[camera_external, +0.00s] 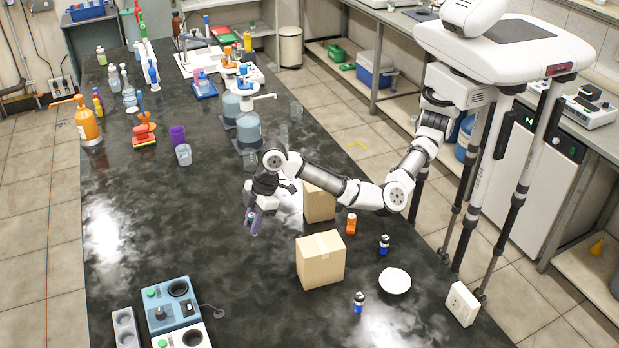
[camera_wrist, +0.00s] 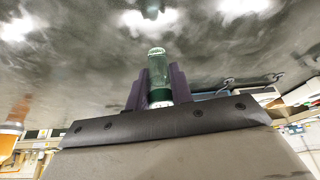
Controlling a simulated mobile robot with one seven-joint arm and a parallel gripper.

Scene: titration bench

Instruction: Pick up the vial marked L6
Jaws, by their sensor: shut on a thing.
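My gripper (camera_external: 253,222) is raised over the dark bench, left of two cardboard boxes. Its purple fingers also show in the wrist view (camera_wrist: 158,90). They are shut on a small greenish, see-through vial (camera_wrist: 158,66) with a dark green band and a white part low between the fingers. The vial is clear of the bench in the wrist view. I cannot read a mark on it, so I cannot tell whether it is L6. In the external view the vial is too small to make out clearly.
Cardboard boxes (camera_external: 320,260) (camera_external: 319,206) stand right of my gripper. An orange bottle (camera_external: 351,223), two dark-and-blue vials (camera_external: 384,244) (camera_external: 358,302) and a white dish (camera_external: 394,281) are near the right edge. A blue-grey device (camera_external: 170,304) stands at front left. The bench's left middle is clear.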

